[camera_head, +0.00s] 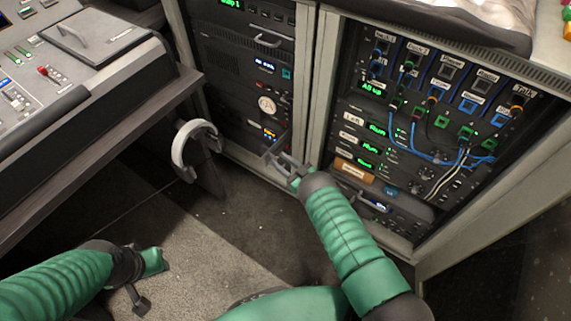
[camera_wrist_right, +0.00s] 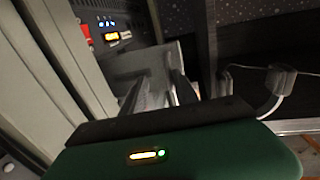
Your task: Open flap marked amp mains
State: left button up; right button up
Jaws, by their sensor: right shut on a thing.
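A grey flap (camera_head: 280,146) stands out from the lower front of the left rack. No amp mains marking can be read on it. My right gripper (camera_head: 279,163) is at this flap, low by the rack's base, and is shut on its edge. In the right wrist view the flap (camera_wrist_right: 138,65) is a plain grey plate and the fingers (camera_wrist_right: 162,92) meet it, partly hiding its lower part. My left gripper (camera_head: 148,275) is low at the left, above the floor and away from the racks; its fingers do not show clearly.
The left rack (camera_head: 240,75) has lit displays and a round dial. The right rack (camera_head: 430,130) holds labelled units with blue and white cables. A mixing desk (camera_head: 60,100) is at the left, with headphones (camera_head: 194,145) hanging at its end. The floor (camera_head: 215,240) between is clear.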

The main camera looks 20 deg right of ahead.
jog(key=p+v, duration=0.5)
jog(key=v, duration=1.1)
jog(key=shift+s+d, duration=0.2)
jog(key=shift+s, duration=0.15)
